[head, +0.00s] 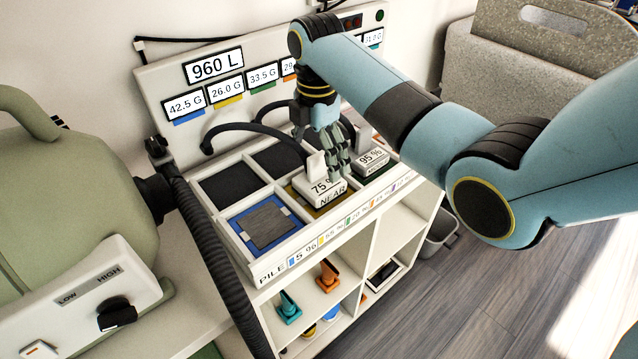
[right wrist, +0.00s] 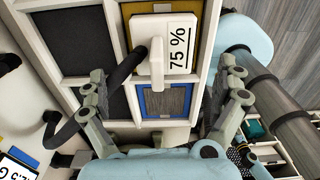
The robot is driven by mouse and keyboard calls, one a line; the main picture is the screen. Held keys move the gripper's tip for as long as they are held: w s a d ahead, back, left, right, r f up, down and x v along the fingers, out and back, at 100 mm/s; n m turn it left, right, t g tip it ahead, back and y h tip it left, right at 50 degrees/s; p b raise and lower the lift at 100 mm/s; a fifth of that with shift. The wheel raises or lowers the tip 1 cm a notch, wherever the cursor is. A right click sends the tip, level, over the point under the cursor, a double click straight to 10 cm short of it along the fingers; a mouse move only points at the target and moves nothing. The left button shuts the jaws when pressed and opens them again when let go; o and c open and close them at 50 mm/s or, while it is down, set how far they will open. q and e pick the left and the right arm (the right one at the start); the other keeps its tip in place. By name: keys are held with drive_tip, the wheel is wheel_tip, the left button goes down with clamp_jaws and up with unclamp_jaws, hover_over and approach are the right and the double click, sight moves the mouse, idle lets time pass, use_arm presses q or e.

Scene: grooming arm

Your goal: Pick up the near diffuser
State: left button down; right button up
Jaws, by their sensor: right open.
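The near diffuser (head: 322,193) is a white block marked "75 %" and "NEAR", with an upright white tab. It sits at the yellow-edged compartment of the white tray unit (head: 255,275). In the right wrist view the diffuser (right wrist: 178,45) lies ahead, its tab (right wrist: 157,64) pointing toward the camera. My right gripper (head: 336,160) is over the diffuser, close behind its tab, and partly hides it. In the wrist view my right gripper (right wrist: 166,84) is open, with its fingers wide apart on either side of the tab and nothing between them gripped. My left gripper is not seen.
A second white block (head: 371,160) marked "95 %" stands just right of the diffuser. A blue-edged compartment (head: 263,224) holds a grey mesh square. Black hoses (head: 245,130) arch behind. A panel with readouts (head: 215,68) rises at the back; a green machine (head: 70,190) stands left.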

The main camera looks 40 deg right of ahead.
sight(319, 180)
drive_tip(key=f, duration=0.6)
drive_tip(key=shift+s, duration=0.25)
drive_tip(key=shift+c, duration=0.4)
drive_tip(key=shift+r, duration=0.1)
drive_tip(key=c, duration=1.4)
